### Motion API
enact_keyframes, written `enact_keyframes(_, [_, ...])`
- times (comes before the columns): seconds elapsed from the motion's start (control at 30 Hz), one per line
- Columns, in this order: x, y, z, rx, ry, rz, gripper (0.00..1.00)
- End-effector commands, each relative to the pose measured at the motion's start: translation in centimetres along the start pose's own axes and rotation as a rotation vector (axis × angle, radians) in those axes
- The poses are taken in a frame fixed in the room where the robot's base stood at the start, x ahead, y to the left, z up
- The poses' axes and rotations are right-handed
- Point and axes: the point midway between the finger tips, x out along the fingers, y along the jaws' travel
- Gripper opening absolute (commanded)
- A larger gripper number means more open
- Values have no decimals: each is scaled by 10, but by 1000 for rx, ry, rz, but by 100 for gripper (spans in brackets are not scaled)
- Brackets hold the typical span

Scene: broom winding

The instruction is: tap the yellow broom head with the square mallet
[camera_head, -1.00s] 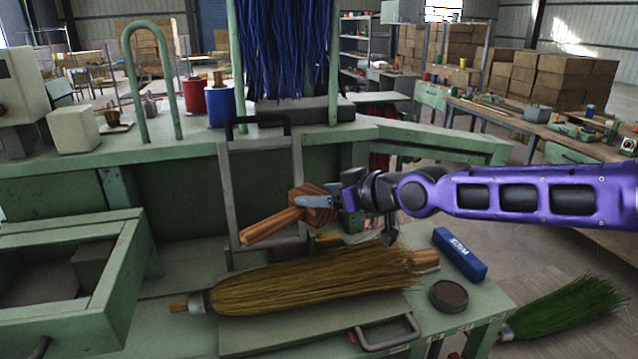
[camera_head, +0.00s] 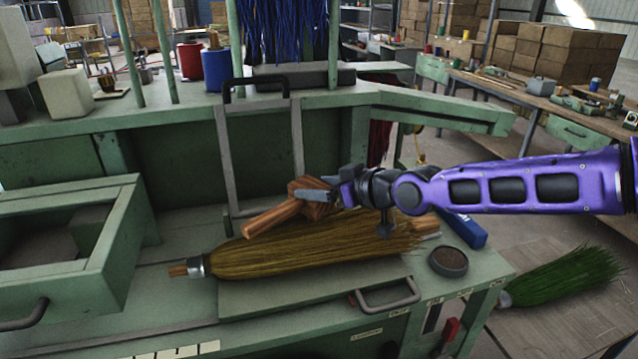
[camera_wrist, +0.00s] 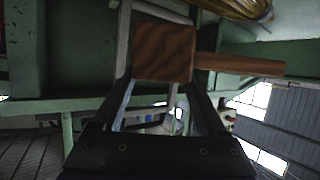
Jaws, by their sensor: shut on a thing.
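The yellow broom head (camera_head: 315,246) lies on its side on the green workbench in the head view, its bound neck to the left and bristles spreading right. Its bristles also show at the top of the wrist view (camera_wrist: 237,8). My gripper (camera_head: 322,198) is shut on the block head of the wooden square mallet (camera_head: 270,219). The mallet's handle points left and down, just above the broom's upper edge in the picture. In the wrist view the mallet head (camera_wrist: 163,52) sits between the fingers, its handle pointing right. I cannot tell whether mallet and broom touch.
A blue block (camera_head: 466,230) and a round dark tin (camera_head: 448,262) lie right of the broom. A grey frame (camera_head: 229,165) stands behind it. An open green drawer (camera_head: 125,250) is at the left. A green broom (camera_head: 565,275) lies at the lower right.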

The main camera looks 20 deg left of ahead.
Motion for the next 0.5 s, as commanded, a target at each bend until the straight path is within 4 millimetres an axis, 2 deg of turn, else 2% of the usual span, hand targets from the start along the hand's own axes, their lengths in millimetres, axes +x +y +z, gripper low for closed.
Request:
enact_keyframes(0.03, [10, -1, 23, 1, -1, -2, 3])
enact_keyframes(0.23, [28, -1, 67, 1, -1, -2, 3])
enact_keyframes(0.27, [24, 0, 56, 0, 1, -1, 0])
enact_keyframes(0.37, [21, 0, 52, 0, -1, -1, 0])
enact_keyframes(0.5, [15, 0, 36, 0, 0, -1, 0])
